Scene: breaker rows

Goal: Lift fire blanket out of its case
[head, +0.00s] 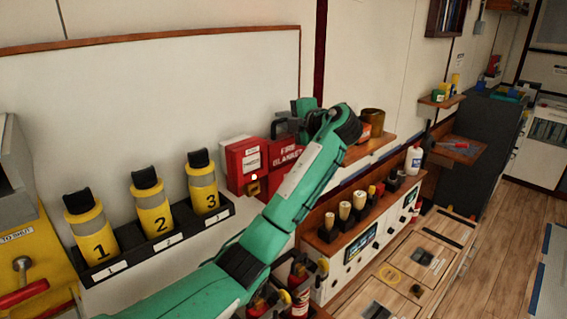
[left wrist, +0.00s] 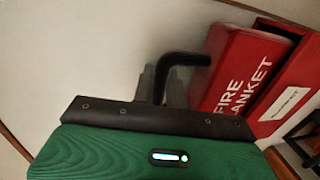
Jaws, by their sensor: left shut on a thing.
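The red piece lettered FIRE BLANKET (head: 287,156) is against the white wall, partly behind my left arm. In the left wrist view the lettered red piece (left wrist: 240,72) is right of my jaws, beside a red part with a white label (left wrist: 292,100), which looks like the case. How far the two are apart is unclear. My left gripper (head: 287,127) is at the top of the lettered piece, shut on what looks like the black bent handle (left wrist: 182,62) of the blanket. The arm hides part of the contact. My right gripper is not in view.
A red box with a white label (head: 246,158) is just left of the blanket. Numbered yellow canisters (head: 154,205) stand in a black rack at left. A wooden shelf (head: 368,148) with a brown pot is at right. Wood-handled tools (head: 345,212) stand below it.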

